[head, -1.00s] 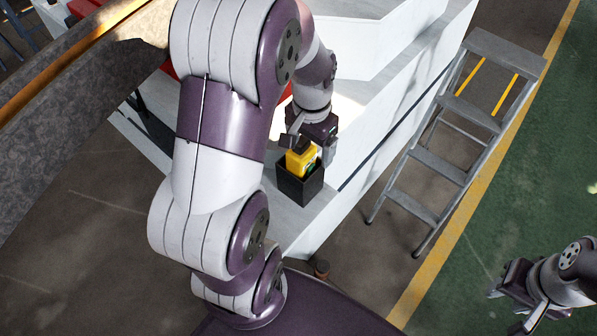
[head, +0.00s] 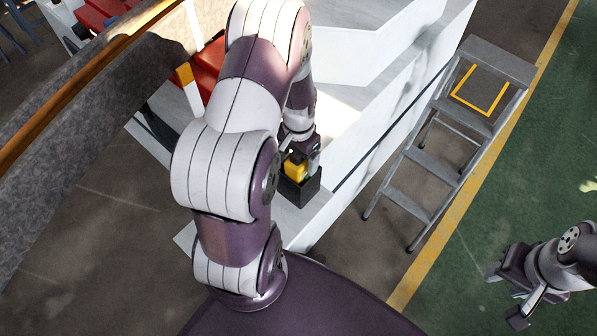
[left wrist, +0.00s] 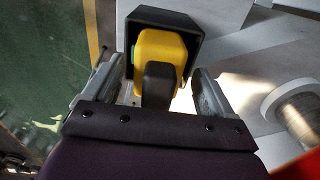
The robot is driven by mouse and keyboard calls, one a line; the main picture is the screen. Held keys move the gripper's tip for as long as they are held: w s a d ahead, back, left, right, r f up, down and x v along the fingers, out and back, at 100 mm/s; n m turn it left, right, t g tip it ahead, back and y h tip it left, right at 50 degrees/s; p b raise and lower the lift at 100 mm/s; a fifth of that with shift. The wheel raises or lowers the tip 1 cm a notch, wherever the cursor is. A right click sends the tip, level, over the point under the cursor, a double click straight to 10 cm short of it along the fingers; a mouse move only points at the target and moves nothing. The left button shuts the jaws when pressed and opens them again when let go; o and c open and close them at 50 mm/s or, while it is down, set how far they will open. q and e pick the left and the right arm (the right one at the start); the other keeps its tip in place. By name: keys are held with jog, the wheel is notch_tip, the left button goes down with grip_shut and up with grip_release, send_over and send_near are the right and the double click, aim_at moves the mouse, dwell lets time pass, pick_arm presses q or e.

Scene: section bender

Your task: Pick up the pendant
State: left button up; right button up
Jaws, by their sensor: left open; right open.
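The pendant (head: 295,168) is a yellow block with dark parts, standing in a black open-topped holder (head: 306,189) on the pale grey ledge. In the left wrist view the pendant (left wrist: 160,50) shows yellow with a black part facing me and a bit of green at its left edge; the holder (left wrist: 163,17) surrounds its far end. My left gripper (head: 299,157) is at the pendant's top. Its open fingers stand either side of the pendant in the left wrist view (left wrist: 161,85), with gaps visible. My right gripper (head: 505,296) is open and empty at the lower right, far from the pendant.
The white machine body (head: 375,125) rises behind the holder. A grey step ladder (head: 440,150) stands to the right, beside a yellow floor line (head: 432,262). A large curved grey beam (head: 85,125) crosses the upper left. Green floor at right is mostly clear.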

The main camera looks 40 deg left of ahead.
pick_arm(q)
grip_shut()
jog(key=shift+r, duration=0.15)
